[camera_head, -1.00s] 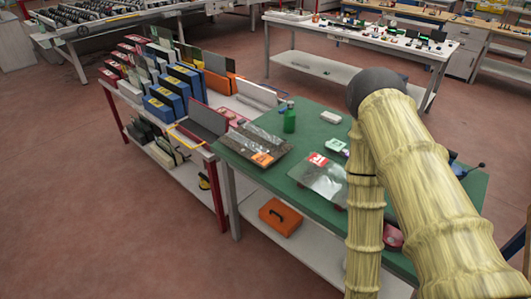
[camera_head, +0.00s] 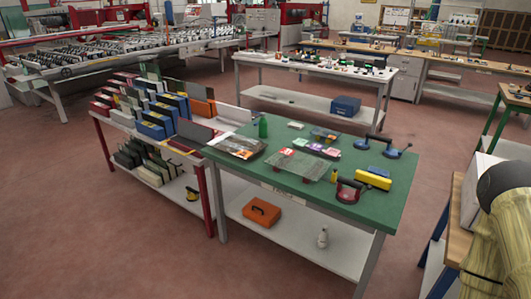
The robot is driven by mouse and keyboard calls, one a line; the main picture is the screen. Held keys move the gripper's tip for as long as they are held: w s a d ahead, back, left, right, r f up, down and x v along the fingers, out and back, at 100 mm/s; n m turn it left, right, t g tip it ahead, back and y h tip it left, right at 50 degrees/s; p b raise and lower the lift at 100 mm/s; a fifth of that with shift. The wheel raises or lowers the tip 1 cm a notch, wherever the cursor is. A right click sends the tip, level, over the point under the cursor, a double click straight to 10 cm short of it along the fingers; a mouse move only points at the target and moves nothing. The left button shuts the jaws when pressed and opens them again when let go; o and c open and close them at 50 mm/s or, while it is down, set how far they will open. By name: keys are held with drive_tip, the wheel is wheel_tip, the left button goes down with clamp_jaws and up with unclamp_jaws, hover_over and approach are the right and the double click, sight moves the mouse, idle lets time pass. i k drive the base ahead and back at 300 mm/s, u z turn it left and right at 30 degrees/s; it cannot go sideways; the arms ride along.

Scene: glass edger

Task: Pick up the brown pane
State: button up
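On the green-topped table (camera_head: 385,215), a dark brownish flat pane (camera_head: 243,151) with labels lies at the left end, partly covered by papers or film. A clear greyish pane (camera_head: 303,165) lies to its right on small red supports. In the rack at the left, a dark grey-brown pane (camera_head: 196,130) leans beside an orange pane (camera_head: 201,107). I cannot tell for sure which of these is the brown pane. My gripper is out of view; only part of my arm in its yellowish cover shows at the lower right.
A green bottle (camera_head: 263,127), a blue suction lifter (camera_head: 385,147), a red suction cup (camera_head: 349,192) and a yellow block (camera_head: 373,179) stand on the green table. An orange toolbox (camera_head: 262,211) and a spray bottle (camera_head: 322,238) are on its lower shelf. Open red floor lies in front.

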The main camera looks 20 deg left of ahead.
sight(243, 147)
drive_tip(key=u, duration=0.55)
drive_tip(key=i, duration=0.45)
drive_tip(key=u, duration=0.9)
drive_tip(key=i, duration=0.65)
drive_tip(key=u, duration=0.15)
